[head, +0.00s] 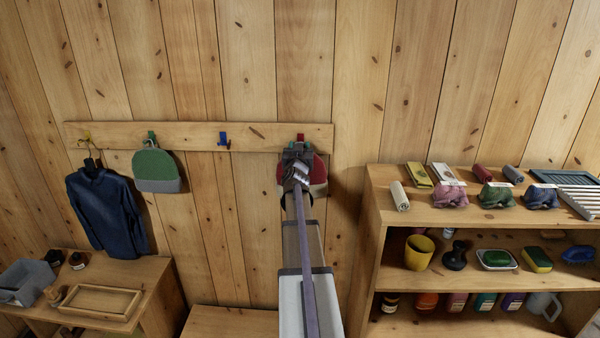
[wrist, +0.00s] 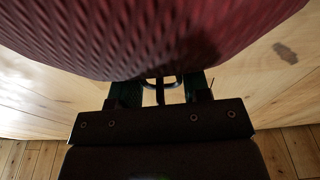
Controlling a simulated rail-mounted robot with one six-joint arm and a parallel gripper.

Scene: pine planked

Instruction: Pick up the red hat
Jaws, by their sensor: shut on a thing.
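The red hat (head: 320,174) is at the right end of the wooden peg rail (head: 180,136), just below the red hook (head: 300,136). My arm covers much of it in the head view. My gripper (head: 299,160) is at the hat's front and upper part, shut on it. In the wrist view the hat's ribbed dark red knit (wrist: 150,40) fills the upper part, with my gripper (wrist: 160,88) at its lower edge. A dark loop shows between the fingers. I cannot tell whether the hat still hangs on the hook.
A green hat (head: 155,168) and a navy sweater (head: 104,212) hang to the left; a blue hook (head: 224,139) is bare. A shelf unit (head: 470,216) with folded cloths, soap and bottles stands at the right. A low table (head: 150,272) stands at the left.

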